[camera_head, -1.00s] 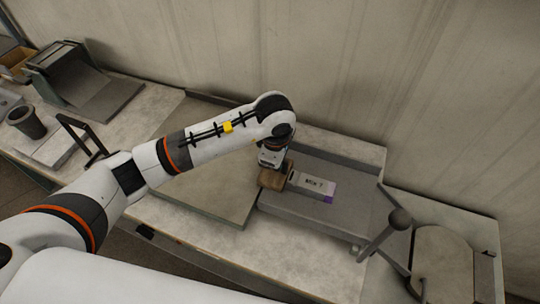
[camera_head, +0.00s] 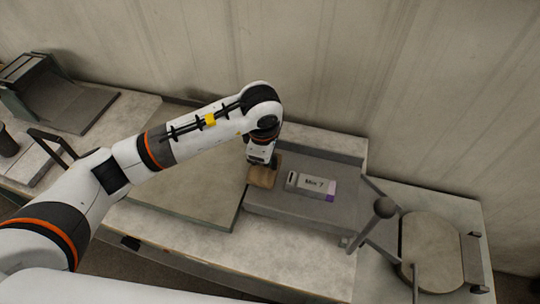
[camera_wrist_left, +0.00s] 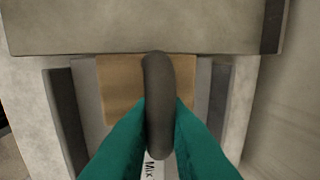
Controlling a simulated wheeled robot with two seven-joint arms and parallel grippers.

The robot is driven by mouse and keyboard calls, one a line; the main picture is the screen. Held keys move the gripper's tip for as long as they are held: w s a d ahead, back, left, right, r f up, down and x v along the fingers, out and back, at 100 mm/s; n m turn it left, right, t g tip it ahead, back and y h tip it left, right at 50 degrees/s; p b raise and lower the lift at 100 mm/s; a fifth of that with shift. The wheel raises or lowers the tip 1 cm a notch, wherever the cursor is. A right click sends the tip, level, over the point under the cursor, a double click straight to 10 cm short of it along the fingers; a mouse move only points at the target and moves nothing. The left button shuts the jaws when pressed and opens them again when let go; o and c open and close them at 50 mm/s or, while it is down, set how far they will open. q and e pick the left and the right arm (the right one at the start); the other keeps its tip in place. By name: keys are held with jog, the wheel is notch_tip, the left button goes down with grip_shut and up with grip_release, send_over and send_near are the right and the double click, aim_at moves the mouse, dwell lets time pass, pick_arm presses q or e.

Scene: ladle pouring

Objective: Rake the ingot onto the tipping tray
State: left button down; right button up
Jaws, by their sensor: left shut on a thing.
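The ingot is a light grey block marked "Mix 7" (camera_head: 314,184) with a purple end. It lies flat on the grey tipping tray (camera_head: 292,222), and part of it shows between my fingers in the left wrist view (camera_wrist_left: 152,170). The rake has a brown wooden-looking head (camera_head: 262,177), at the tray's left side, with a small gap between it and the ingot. My left gripper (camera_wrist_left: 160,108) has teal fingers shut on the rake's dark rounded grip (camera_wrist_left: 158,72), above the brown head (camera_wrist_left: 120,92). My right gripper is not in view.
A flat slab (camera_head: 195,190) adjoins the tray on the left. A lever with a round knob (camera_head: 384,208) and a round-ended plate (camera_head: 440,250) stand at the right. A dark sloped bin (camera_head: 45,90) is at the far left. The wall closes the back.

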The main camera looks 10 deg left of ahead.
pick_arm(q)
jog(key=shift+a+r+p, duration=0.2)
jog(key=shift+r+p, duration=0.25)
jog(key=shift+r, duration=0.8)
jog(key=shift+a+r+p, duration=0.15)
jog(key=shift+r+p, duration=0.3)
jog(key=shift+r, duration=0.8)
